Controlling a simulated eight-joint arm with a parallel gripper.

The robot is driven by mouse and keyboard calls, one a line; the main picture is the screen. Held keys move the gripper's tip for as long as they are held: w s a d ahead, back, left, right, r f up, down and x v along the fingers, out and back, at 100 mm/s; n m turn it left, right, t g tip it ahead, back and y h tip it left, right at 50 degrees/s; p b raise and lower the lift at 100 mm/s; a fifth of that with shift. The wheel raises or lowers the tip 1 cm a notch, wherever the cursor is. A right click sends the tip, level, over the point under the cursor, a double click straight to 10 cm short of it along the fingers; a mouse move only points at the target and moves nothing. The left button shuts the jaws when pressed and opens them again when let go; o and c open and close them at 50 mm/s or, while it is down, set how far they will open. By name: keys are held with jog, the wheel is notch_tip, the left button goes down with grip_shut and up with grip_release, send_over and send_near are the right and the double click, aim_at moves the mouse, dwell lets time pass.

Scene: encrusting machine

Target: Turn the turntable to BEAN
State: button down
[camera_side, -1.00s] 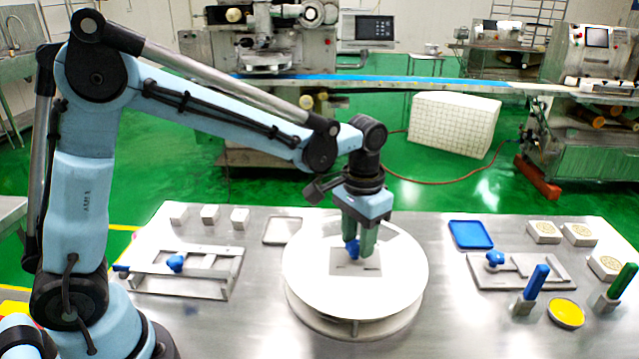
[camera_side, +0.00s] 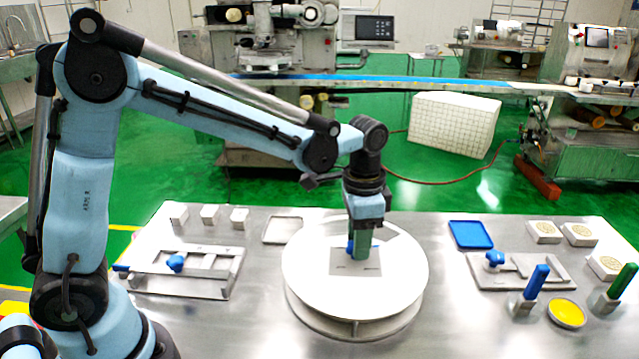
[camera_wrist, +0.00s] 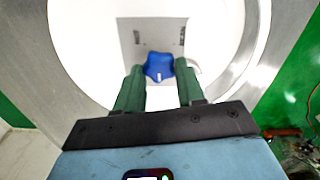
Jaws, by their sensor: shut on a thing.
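The white round turntable (camera_side: 310,270) stands in the middle of the steel table. A blue star-shaped knob (camera_wrist: 157,67) with a short white line stands on that plate. My gripper (camera_side: 358,249) points straight down over the centre, and its green fingers are shut on the blue knob. In the wrist view my gripper (camera_wrist: 159,72) has one finger on each side of the knob. In the side view the near finger mostly hides the knob.
A metal slide fixture with a blue knob (camera_side: 175,263) is at left, with small white blocks (camera_side: 210,214) behind. At right are a blue tray (camera_side: 470,234), another fixture (camera_side: 520,271), blue and green handles, a yellow dish (camera_side: 566,313) and patterned blocks (camera_side: 579,234).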

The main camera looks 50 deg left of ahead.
jog(key=shift+s+d+m, duration=0.1)
jog(key=shift+m, duration=5.4)
jog(key=shift+s+m, duration=0.15)
jog(key=shift+m, duration=1.85)
jog(key=shift+s+m, duration=0.15)
jog(key=shift+m, duration=6.35)
jog(key=shift+a+m, duration=0.2)
jog(key=shift+m, duration=0.6)
